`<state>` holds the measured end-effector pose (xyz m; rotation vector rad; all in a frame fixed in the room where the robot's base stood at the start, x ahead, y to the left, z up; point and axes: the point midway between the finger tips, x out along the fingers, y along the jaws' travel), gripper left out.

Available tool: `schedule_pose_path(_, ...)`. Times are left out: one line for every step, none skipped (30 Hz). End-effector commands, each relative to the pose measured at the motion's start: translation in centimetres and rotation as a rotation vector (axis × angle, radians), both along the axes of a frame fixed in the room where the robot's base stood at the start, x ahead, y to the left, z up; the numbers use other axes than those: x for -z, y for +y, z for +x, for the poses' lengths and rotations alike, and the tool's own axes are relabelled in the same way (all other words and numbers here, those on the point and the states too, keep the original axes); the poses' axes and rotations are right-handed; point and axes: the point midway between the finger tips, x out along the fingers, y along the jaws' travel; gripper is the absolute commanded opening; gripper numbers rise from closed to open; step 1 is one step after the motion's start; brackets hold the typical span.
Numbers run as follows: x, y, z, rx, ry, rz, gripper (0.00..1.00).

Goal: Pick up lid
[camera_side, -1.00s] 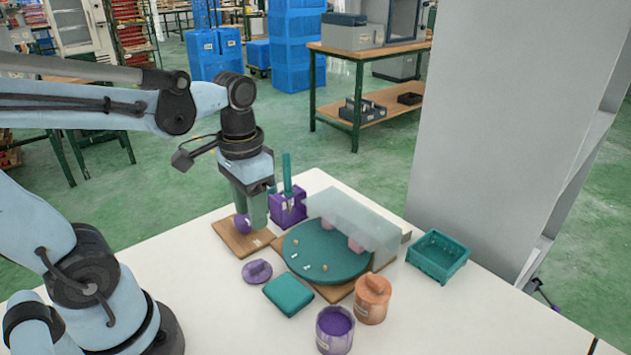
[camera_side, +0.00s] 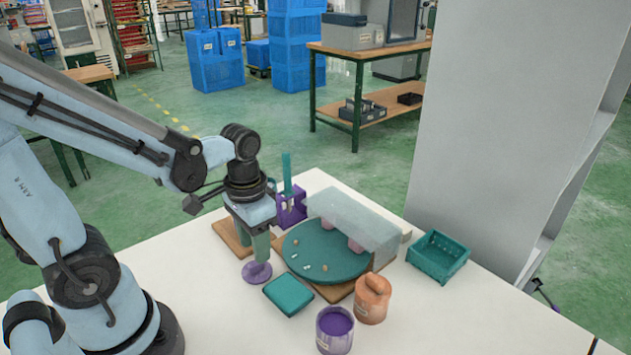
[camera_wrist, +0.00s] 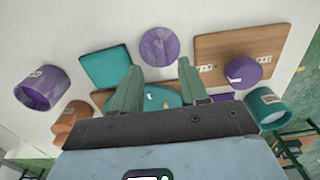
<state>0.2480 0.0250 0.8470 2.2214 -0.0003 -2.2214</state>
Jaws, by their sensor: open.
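The purple lid (camera_side: 257,273) lies on the white table, left of the green turntable. It is a flat disc with a raised handle, partly covered by my gripper in the side view. My gripper (camera_side: 256,258) points down just over the lid. In the wrist view the lid (camera_wrist: 159,47) lies beyond the tips of my gripper (camera_wrist: 158,74), whose two green fingers are apart with nothing between them. The open purple pot (camera_side: 335,331) stands at the table's front and also shows in the wrist view (camera_wrist: 42,88). Exact fingertip contact with the lid cannot be told.
A green flat block (camera_side: 288,294) lies close to the lid's right. An orange lidded pot (camera_side: 372,299) stands nearby. The green turntable (camera_side: 318,252) has a translucent guard (camera_side: 355,222). A purple tool holder (camera_side: 290,206) is behind, and a green crate (camera_side: 437,257) is at right.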

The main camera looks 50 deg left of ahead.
Motion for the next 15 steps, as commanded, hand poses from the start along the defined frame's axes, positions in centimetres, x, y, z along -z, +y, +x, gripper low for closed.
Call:
schedule_pose_path(0.5, 0.0, 0.0, 0.0, 0.0, 0.0, 0.44)
schedule_pose_path(0.8, 0.0, -0.1, 0.0, 0.0, 0.0, 0.44)
schedule_pose_path(1.2, 0.0, -0.1, 0.0, 0.0, 0.0, 0.44)
schedule_pose_path(1.5, 0.0, -0.1, 0.0, 0.0, 0.0, 0.44)
schedule_pose_path(1.8, 0.0, -0.2, 0.0, 0.0, 0.0, 0.44)
schedule_pose_path(2.2, 0.0, -0.2, 0.0, 0.0, 0.0, 0.44)
schedule_pose_path(2.4, 0.0, -0.2, 0.0, 0.0, 0.0, 0.44)
schedule_pose_path(2.7, 0.0, -0.2, 0.0, 0.0, 0.0, 0.44)
schedule_pose_path(3.0, 0.0, -0.2, 0.0, -0.001, 0.0, 0.44)
schedule_pose_path(3.3, 0.0, -0.2, 0.0, -0.001, 0.0, 0.44)
schedule_pose_path(3.5, 0.0, -0.2, 0.0, -0.001, 0.0, 0.44)
schedule_pose_path(3.7, 0.0, -0.2, -0.001, -0.001, 0.0, 0.44)
schedule_pose_path(3.9, 0.0, -0.2, -0.001, -0.001, 0.0, 0.44)
schedule_pose_path(4.0, 0.0, -0.2, -0.001, -0.001, 0.0, 0.44)
schedule_pose_path(4.1, 0.0, -0.2, -0.001, -0.001, 0.001, 0.44)
